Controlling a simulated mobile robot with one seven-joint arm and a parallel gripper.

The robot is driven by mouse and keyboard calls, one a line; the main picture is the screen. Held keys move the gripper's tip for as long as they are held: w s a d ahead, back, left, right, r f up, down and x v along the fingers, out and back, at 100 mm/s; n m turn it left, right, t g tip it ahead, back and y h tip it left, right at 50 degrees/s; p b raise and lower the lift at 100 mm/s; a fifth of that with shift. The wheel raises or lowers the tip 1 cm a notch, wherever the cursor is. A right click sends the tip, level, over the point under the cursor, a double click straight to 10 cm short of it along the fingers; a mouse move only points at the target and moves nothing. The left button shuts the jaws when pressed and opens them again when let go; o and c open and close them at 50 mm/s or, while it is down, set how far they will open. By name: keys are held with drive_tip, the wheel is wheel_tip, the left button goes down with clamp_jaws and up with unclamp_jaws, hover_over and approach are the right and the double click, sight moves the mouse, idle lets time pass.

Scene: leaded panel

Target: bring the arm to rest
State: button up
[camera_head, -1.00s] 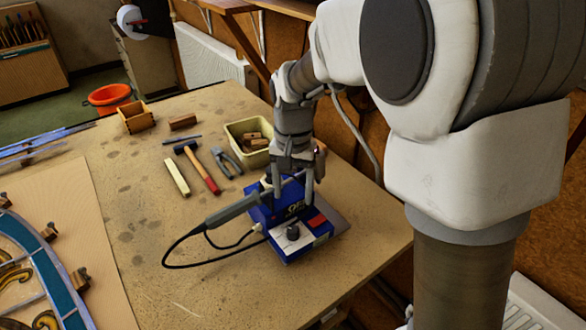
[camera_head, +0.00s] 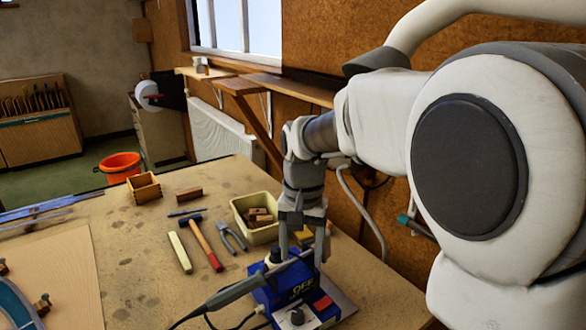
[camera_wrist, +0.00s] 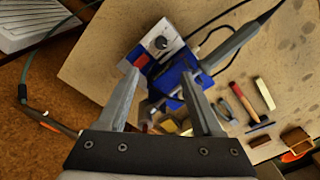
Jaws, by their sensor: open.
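My gripper (camera_head: 300,252) is open and empty, pointing down just above the blue soldering station (camera_head: 297,290). In the wrist view its two fingers (camera_wrist: 158,72) stand apart, with the station's blue and white case (camera_wrist: 165,52) beyond them. The soldering iron (camera_head: 237,291) rests at the station with its grey handle out to the left and its cable curling below. The wrist view also shows the handle (camera_wrist: 232,48) outside the fingers. Whether a finger touches the iron or station is unclear in the head view.
A cream tray (camera_head: 244,227) with wooden blocks stands close behind my gripper. A hammer (camera_head: 205,245), pliers (camera_head: 231,237) and a pale stick (camera_head: 180,252) lie to its left. A leaded panel (camera_head: 15,305) is at lower left. A shelf (camera_head: 290,88) runs along the wall.

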drive_tip(key=s+d+r+n+t, duration=0.1)
drive_tip(key=s+d+r+t, duration=0.1)
drive_tip(key=s+d, duration=0.4)
drive_tip(key=s+d+r+n+t, duration=0.2)
drive_tip(key=s+d, duration=0.4)
drive_tip(key=s, duration=0.6)
drive_tip(key=shift+s+r+t, duration=0.2)
drive_tip(key=shift+r+t, duration=0.5)
drive_tip(key=shift+r, duration=0.15)
